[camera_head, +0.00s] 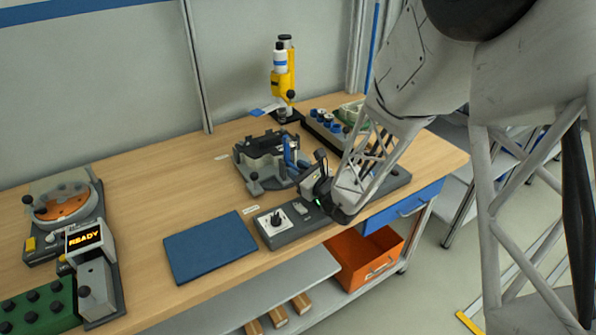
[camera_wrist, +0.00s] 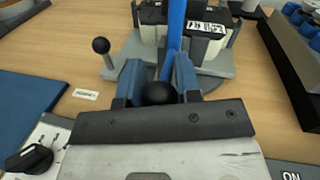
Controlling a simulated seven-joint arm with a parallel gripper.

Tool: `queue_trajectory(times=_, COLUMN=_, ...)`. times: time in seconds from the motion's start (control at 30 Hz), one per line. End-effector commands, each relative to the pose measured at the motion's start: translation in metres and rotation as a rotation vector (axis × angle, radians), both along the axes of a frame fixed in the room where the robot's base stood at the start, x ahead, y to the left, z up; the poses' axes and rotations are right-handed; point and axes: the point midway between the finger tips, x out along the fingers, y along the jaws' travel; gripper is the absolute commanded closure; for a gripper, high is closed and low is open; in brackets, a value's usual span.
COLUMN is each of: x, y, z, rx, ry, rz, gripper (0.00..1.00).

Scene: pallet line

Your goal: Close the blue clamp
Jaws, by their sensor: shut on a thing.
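The blue clamp (camera_head: 290,152) is on the right side of a dark grey fixture (camera_head: 258,150) on the bench. In the wrist view its blue arm (camera_wrist: 177,25) runs from the fixture block toward my gripper and ends near a black ball knob (camera_wrist: 158,93). My gripper (camera_wrist: 158,84) is shut on that knob, with a finger on each side. In the head view my gripper (camera_head: 312,182) is at the front right of the fixture, low over the bench. The fixture also has a second black ball knob (camera_wrist: 101,45) on its left. The clamp's far end is hidden.
A grey control box (camera_head: 297,232) with a dial stands just in front of the gripper. A blue mat (camera_head: 210,247) lies to the left. A rack (camera_head: 325,122) with blue-capped items and a yellow press (camera_head: 285,80) stand behind. Bare wood lies left of the fixture.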

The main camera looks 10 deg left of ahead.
Motion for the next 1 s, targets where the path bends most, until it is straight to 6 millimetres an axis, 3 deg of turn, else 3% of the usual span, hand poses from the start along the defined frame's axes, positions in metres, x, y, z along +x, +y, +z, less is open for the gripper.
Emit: queue_trajectory(times=1.0, x=0.012, y=0.012, z=0.035, rx=-0.34, ry=0.337, rz=0.0, gripper=1.0)
